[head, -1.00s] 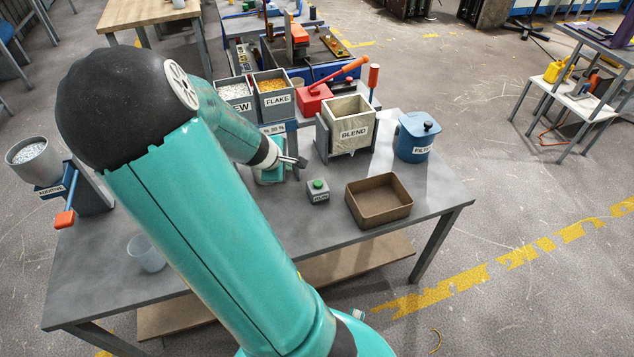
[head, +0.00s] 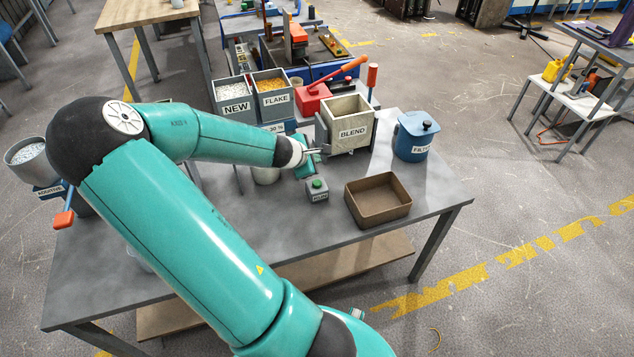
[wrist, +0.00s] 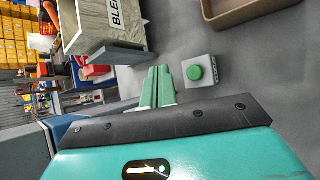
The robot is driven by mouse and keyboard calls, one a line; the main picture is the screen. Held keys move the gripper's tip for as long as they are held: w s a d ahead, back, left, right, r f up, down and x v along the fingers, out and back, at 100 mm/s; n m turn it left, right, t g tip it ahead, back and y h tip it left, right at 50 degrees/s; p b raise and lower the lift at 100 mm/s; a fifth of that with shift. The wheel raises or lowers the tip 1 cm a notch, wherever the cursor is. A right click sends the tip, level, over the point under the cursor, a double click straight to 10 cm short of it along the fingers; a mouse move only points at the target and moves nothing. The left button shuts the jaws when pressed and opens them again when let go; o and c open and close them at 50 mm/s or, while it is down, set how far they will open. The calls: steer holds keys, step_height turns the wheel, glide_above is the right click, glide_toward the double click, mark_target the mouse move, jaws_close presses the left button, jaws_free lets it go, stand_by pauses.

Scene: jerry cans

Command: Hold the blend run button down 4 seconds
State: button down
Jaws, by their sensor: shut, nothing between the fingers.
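The blend run button is a green round cap (head: 317,184) on a small grey box (head: 318,197) on the table, left of the brown tray. Its label is too small to read. In the wrist view the green cap (wrist: 195,73) faces the camera, just right of my fingertips. My gripper (wrist: 160,72) is shut and empty, its two green fingers side by side. In the head view my gripper (head: 309,172) is close to the button box, up and left of the cap. I see a gap between fingers and cap in the wrist view; their height difference is unclear.
The BLEND bin (head: 349,123) stands behind the button, with the blue FILTER pot (head: 416,137) to its right. The brown tray (head: 378,218) is beside the button box. NEW (head: 236,108) and FLAKE (head: 275,101) bins are behind left. The table front (head: 300,240) is clear.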

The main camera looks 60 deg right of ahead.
mark_target(319, 180)
steer(key=shift+f, duration=3.5)
steer(key=shift+f, duration=0.4)
steer(key=shift+f, duration=0.55)
stand_by(3.5)
